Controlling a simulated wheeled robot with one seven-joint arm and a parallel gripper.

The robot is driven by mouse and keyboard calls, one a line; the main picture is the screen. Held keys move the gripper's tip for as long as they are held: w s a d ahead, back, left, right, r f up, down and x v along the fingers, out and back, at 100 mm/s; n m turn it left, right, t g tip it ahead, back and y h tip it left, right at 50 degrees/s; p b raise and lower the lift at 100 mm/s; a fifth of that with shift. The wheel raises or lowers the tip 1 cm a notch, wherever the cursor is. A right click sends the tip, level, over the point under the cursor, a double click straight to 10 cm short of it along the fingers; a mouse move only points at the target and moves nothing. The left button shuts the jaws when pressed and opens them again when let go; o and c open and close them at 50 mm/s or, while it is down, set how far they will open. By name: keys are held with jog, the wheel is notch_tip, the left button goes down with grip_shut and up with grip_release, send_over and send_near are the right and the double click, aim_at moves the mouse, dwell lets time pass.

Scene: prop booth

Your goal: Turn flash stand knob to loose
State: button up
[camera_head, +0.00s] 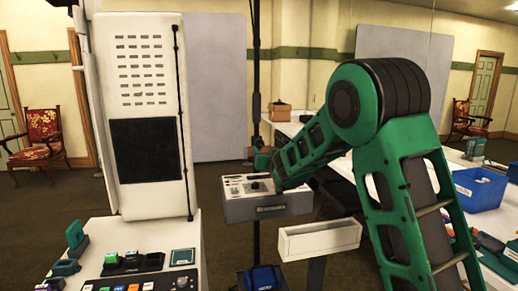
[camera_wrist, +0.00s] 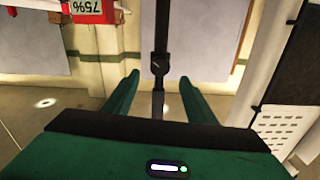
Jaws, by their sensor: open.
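The flash stand (camera_head: 257,70) is a thin black upright pole in the head view. It also shows in the wrist view (camera_wrist: 162,25), running down the middle. A dark knob or collar (camera_wrist: 158,67) sits on the pole there, with a small light mark on its face. My gripper (camera_wrist: 158,78) is open, its two green fingers spread left and right of the pole in the picture. Nothing is held, and I cannot tell how far the knob is from the fingertips. In the head view my gripper (camera_head: 263,158) is small, beside the pole, and the knob cannot be made out.
A grey control box (camera_head: 265,209) stands below my gripper, with a white tray (camera_head: 320,239) nearby. A blue bag (camera_head: 262,279) lies at the stand's foot. A tall white panel (camera_head: 145,190) is left, a blue bin (camera_head: 478,192) right. A red 75% sign (camera_wrist: 96,12) hangs in the wrist view.

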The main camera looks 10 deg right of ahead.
aim_at(260, 145)
jog(key=w, duration=0.9)
jog(key=shift+w, duration=0.3)
jog(key=c, duration=1)
jog(key=shift+c, duration=0.2)
jog(key=shift+f+m, duration=0.1)
jog(key=shift+m, duration=0.4)
jog(key=o, duration=1)
